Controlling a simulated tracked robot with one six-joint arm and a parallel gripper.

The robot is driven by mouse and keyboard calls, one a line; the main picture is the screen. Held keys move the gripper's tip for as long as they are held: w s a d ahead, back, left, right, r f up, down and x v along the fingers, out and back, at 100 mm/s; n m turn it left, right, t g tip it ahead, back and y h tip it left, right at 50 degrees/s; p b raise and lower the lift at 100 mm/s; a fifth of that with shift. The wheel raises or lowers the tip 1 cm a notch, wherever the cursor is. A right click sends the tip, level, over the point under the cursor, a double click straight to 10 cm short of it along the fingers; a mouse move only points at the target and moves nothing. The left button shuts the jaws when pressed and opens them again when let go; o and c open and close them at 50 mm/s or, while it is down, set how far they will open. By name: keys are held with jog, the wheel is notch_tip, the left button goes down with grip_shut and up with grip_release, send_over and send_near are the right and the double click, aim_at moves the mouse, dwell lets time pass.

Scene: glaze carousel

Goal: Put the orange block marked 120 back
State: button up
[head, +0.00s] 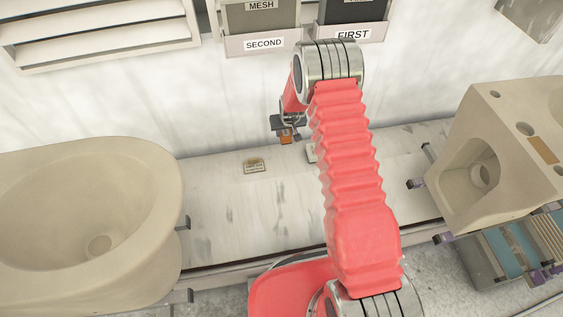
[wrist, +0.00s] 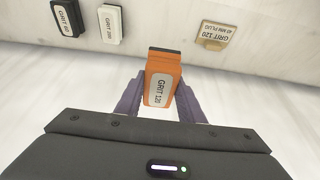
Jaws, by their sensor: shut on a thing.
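The orange block marked GRIT 120 (wrist: 163,84) is between the two fingers of my gripper (wrist: 160,100), which is shut on it. In the head view the block (head: 286,136) shows small under my gripper (head: 287,127), in front of the white wall. A small tan tag reading GRIT 120, 45 MM PLUG (wrist: 216,35) lies to the upper right in the wrist view, apart from the block. The head view shows this tag (head: 254,166) on the pale ledge, left of and below my gripper.
In the wrist view a black block (wrist: 66,18) and a white block (wrist: 112,24) stand at upper left. In the head view, a beige basin (head: 150,185) is at left and a beige fixture (head: 515,115) at right. Wall holders labelled SECOND (head: 264,44) and FIRST (head: 352,35) hang above.

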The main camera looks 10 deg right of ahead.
notch_tip(320, 180, down, 8)
jog(key=shift+w+f, duration=0.2)
jog(key=shift+w, duration=0.15)
jog(key=shift+f, duration=2.9)
jog(key=shift+f, duration=0.1)
jog(key=shift+f, duration=1.95)
jog(key=shift+f, duration=0.15)
jog(key=o, duration=1)
